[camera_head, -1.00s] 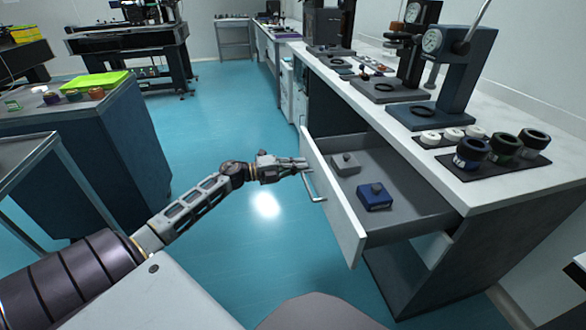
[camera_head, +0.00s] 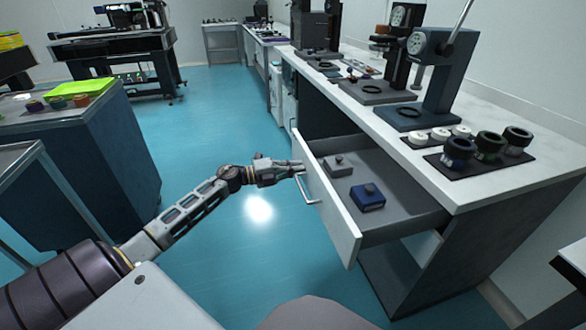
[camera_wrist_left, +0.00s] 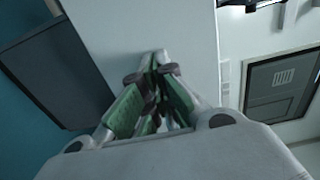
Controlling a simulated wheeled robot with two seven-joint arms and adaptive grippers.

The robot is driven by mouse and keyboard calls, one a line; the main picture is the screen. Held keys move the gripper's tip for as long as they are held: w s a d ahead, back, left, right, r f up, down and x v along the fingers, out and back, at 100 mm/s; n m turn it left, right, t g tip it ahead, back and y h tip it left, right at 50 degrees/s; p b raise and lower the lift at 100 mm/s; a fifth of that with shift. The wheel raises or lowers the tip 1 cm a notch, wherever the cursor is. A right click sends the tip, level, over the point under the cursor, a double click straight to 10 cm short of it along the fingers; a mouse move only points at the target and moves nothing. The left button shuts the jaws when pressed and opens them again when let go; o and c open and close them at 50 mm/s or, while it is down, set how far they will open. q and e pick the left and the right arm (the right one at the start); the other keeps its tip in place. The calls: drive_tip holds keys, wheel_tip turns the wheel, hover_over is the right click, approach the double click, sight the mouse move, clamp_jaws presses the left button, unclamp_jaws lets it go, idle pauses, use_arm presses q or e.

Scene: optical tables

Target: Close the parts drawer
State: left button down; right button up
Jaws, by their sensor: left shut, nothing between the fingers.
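The parts drawer (camera_head: 331,212) stands pulled out from the workbench, with a bar handle (camera_head: 306,188) on its pale front. Inside it lie a blue box (camera_head: 368,197) and a grey block (camera_head: 338,167), each with a knob on top. My left gripper (camera_head: 299,167) is shut and empty, its fingertips at the drawer front's outer face near the top, above the handle. In the left wrist view the shut fingers (camera_wrist_left: 160,62) point at a pale panel (camera_wrist_left: 155,25); whether they touch it I cannot tell. My right gripper is not in view.
The bench top (camera_head: 480,188) carries dial gauge stands (camera_head: 432,70), white rings and dark-capped lens parts on a mat (camera_head: 475,165). A dark cabinet (camera_head: 90,150) with a green tray (camera_head: 75,86) stands at the left. Blue floor (camera_head: 210,120) lies clear between.

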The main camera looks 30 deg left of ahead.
sight(337, 160)
use_arm(q)
drive_tip(key=p+x, duration=0.2)
drive_tip(key=x, duration=1.5)
drive_tip(key=shift+w, duration=0.15)
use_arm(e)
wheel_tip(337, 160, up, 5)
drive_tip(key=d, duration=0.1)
use_arm(q)
drive_tip(key=x, duration=0.5)
drive_tip(key=b+x, duration=0.1)
drive_tip(key=x, duration=0.4)
drive_tip(key=shift+w+d+b, duration=0.25)
drive_tip(key=shift+w+b, duration=0.05)
drive_tip(key=shift+x, duration=0.8)
drive_tip(key=shift+r, duration=0.1)
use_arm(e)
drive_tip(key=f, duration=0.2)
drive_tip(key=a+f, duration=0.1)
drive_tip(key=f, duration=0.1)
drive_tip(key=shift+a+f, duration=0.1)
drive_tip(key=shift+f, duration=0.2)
use_arm(q)
drive_tip(key=shift+r, duration=0.15)
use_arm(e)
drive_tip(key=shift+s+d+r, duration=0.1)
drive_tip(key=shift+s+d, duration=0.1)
